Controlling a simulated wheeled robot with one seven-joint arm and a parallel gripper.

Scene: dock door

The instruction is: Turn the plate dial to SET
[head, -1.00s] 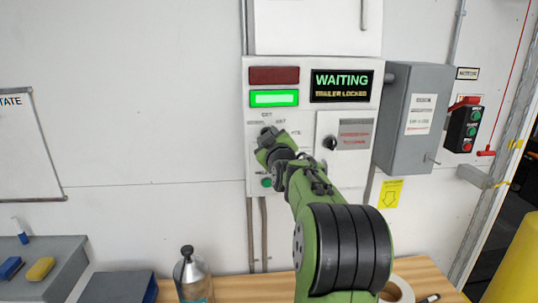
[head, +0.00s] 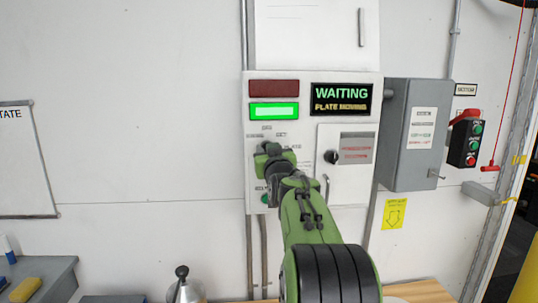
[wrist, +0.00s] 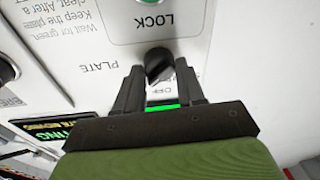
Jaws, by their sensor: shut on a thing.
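The plate dial (wrist: 158,65) is a small black knob beside the word PLATE on the white control panel (head: 308,112). In the wrist view, which shows the lettering upside down, it sits between the fingers of my gripper (wrist: 158,82), which is shut on it. In the head view my gripper (head: 264,150) is at the left part of the panel and hides the dial and some labels. I cannot read which mark the dial points to. The panel's display (head: 341,99) reads WAITING and PLATE MOVING. A green lamp (head: 274,111) is lit under a dark red one (head: 273,88).
A green button (head: 265,198) is just below my gripper, by the label LOCK. Another black knob (head: 331,157) is to the right. A grey box (head: 409,135) and a motor switch (head: 465,139) are farther right.

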